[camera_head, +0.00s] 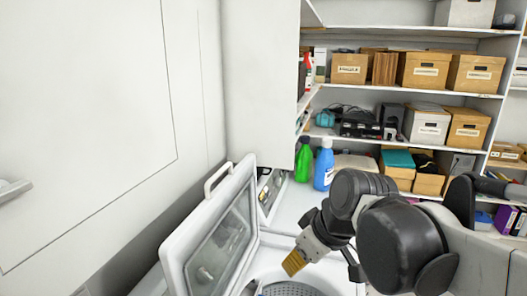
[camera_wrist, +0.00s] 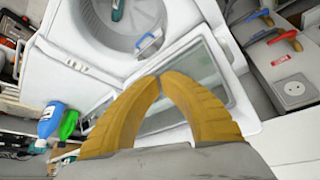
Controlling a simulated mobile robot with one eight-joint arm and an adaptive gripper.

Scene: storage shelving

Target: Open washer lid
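The washer lid (camera_head: 178,252) is a white frame with a grey window, and it stands raised at a steep tilt in the head view. Its white handle (camera_head: 218,179) is at the upper edge. The lid (camera_wrist: 237,95) also shows in the wrist view, beyond my fingers. The washer's round drum (camera_head: 290,289) is uncovered, and the drum opening (camera_wrist: 125,30) shows at the top of the wrist view. My gripper (camera_wrist: 159,78) has yellow fingers whose tips meet, with nothing seen between them. In the head view my gripper (camera_head: 293,263) is right of the lid, apart from it, above the washer.
A green bottle (camera_head: 303,160) and a blue bottle (camera_head: 324,165) stand behind the washer. Shelves with several cardboard boxes (camera_head: 425,70) fill the back. A white door (camera_head: 85,120) is at the left.

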